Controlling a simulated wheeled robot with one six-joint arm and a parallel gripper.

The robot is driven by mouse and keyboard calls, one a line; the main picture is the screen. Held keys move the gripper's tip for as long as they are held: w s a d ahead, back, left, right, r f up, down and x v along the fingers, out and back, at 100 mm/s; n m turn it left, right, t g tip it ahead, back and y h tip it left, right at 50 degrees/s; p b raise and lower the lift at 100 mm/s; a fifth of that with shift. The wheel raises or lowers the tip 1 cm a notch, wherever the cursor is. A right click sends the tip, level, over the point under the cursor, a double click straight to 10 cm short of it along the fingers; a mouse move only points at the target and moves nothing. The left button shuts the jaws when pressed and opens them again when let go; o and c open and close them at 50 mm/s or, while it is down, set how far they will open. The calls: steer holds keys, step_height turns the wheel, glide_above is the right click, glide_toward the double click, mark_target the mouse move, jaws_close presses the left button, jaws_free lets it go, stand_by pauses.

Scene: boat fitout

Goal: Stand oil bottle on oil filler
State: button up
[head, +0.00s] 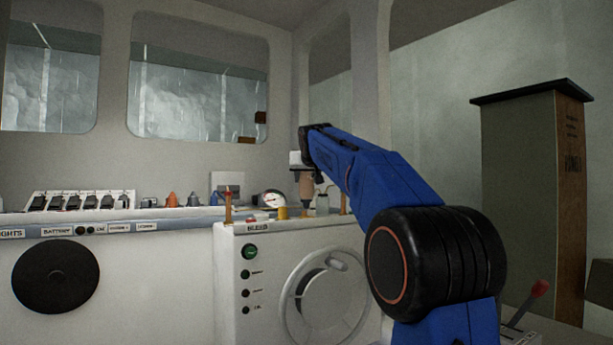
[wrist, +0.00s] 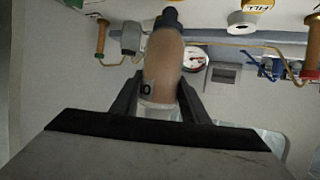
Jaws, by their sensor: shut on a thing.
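The oil bottle (head: 306,184) has a tan body, a pale base and a dark nozzle. In the head view it hangs nozzle down above the white console. My gripper (head: 300,162) is shut on it near its base. In the wrist view, my gripper (wrist: 160,98) has one finger on each side of the bottle (wrist: 163,58), and part of its label shows. The oil filler (head: 283,213) appears to be the short yellow neck on the console, left of the bottle. In the wrist view the filler (wrist: 242,22) shows an open hole, apart from the bottle, near a FILL label.
A round gauge (head: 272,198) stands close to the filler. Copper-coloured posts (head: 228,208) rise from the white console (head: 262,240). A switch row (head: 80,200) lies at the left. A tall cabinet (head: 530,190) stands at the right, with a red-knobbed lever (head: 539,288) in front.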

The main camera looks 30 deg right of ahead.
mark_target(307, 188)
steer(key=shift+f, duration=2.2)
steer(key=shift+f, duration=0.25)
steer(key=o, duration=1.3)
steer(key=shift+o, duration=0.2)
steer(key=v, duration=1.7)
steer(key=shift+s, duration=0.25)
steer(key=shift+a, duration=0.15)
